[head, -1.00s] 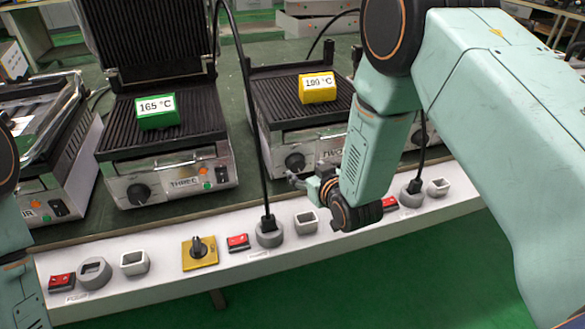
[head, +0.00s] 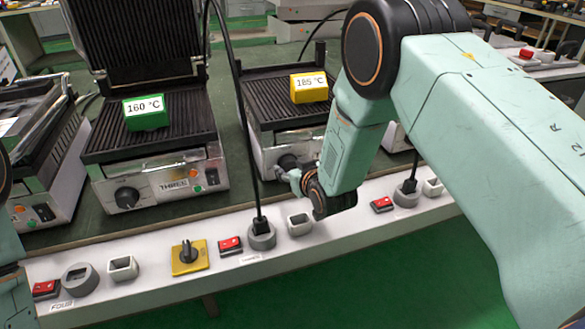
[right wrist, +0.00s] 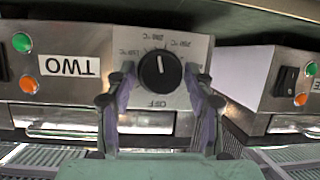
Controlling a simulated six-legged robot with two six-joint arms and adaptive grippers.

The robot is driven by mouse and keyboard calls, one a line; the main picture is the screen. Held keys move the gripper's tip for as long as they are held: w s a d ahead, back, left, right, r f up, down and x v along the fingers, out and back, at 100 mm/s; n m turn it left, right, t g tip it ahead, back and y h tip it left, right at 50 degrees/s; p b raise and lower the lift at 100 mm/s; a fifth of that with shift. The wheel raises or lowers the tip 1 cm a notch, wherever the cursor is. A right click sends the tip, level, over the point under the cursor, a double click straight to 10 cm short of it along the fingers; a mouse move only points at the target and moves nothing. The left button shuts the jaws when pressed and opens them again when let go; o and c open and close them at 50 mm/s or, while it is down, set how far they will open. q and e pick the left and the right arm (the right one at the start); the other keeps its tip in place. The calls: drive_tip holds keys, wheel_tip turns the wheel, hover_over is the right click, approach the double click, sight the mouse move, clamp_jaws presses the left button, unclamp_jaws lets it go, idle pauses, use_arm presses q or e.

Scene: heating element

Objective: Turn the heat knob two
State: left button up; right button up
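The heat knob two (right wrist: 160,70) is a round black dial on the panel of the heater labelled TWO (right wrist: 69,67), upside down in the right wrist view. Its white pointer line points up toward the temperature marks, away from OFF. My right gripper (right wrist: 160,76) is open, its fingertips on either side of the knob with small gaps visible. In the head view the knob (head: 288,161) is partly hidden by my right gripper (head: 294,177). A yellow display (head: 310,88) on heater two (head: 262,103) reads 185 °C. My left gripper is out of view.
Heater three (head: 160,160) stands to the left with its lid raised and a green display (head: 146,112) at 160 °C. A white strip (head: 140,286) with red switches, sockets and a yellow rotary switch (head: 189,257) runs along the front. A black cable (head: 243,130) hangs left of heater two.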

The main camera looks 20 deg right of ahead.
drive_tip(key=c, duration=0.8)
drive_tip(key=shift+a+n+h+p, duration=0.15)
drive_tip(key=shift+n+h+p, duration=0.25)
drive_tip(key=shift+n, duration=0.1)
drive_tip(key=shift+n+h, duration=0.7)
drive_tip(key=shift+n, duration=0.3)
drive_tip(key=o, duration=1.2)
